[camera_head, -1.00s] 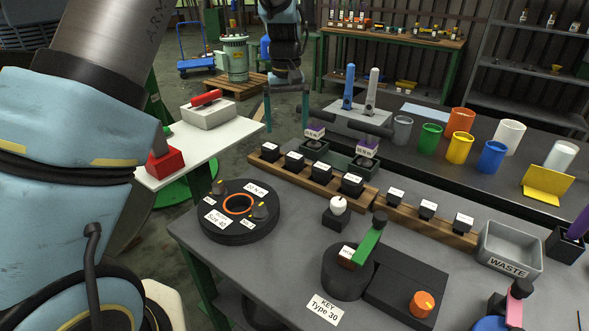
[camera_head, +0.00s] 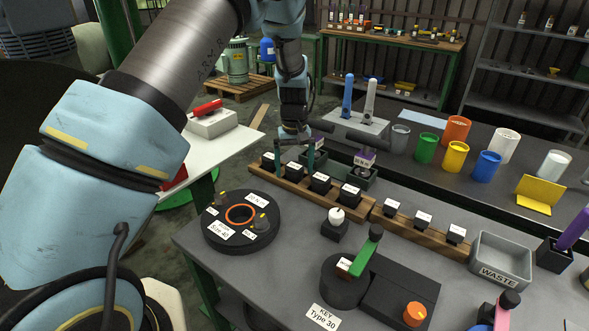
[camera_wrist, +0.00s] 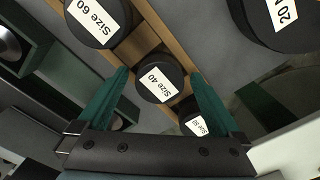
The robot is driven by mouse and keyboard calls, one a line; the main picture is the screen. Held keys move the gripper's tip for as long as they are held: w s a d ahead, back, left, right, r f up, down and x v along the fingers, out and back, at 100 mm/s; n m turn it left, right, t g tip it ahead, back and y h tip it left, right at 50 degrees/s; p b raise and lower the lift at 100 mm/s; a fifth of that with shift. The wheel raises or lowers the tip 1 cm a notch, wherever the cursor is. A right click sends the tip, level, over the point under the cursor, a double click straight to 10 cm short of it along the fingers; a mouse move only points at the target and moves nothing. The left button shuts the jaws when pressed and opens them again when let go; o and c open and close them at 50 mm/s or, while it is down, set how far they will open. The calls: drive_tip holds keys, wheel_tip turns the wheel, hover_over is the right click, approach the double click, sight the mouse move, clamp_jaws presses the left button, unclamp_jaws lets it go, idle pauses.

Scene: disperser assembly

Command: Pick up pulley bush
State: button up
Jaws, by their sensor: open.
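Several black pulley bushes with white labels stand in a row on a long wooden rack (camera_head: 335,200). In the wrist view they read Size 60 (camera_wrist: 97,20), Size 40 (camera_wrist: 156,82) and what looks like Size 30 (camera_wrist: 196,120). My gripper (camera_head: 295,166) is open and empty, pointing down at the left part of the rack. In the wrist view its green fingers (camera_wrist: 160,74) lie on either side of the Size 40 bush. I cannot tell how far above it the fingertips are. A black round pulley (camera_head: 241,242) with an orange ring and a Size 40 label lies on the table.
A second rack with smaller black blocks (camera_head: 423,220) continues right.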

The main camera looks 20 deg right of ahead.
drive_tip(key=shift+f, duration=0.15)
clamp_jaws()
idle(0.8)
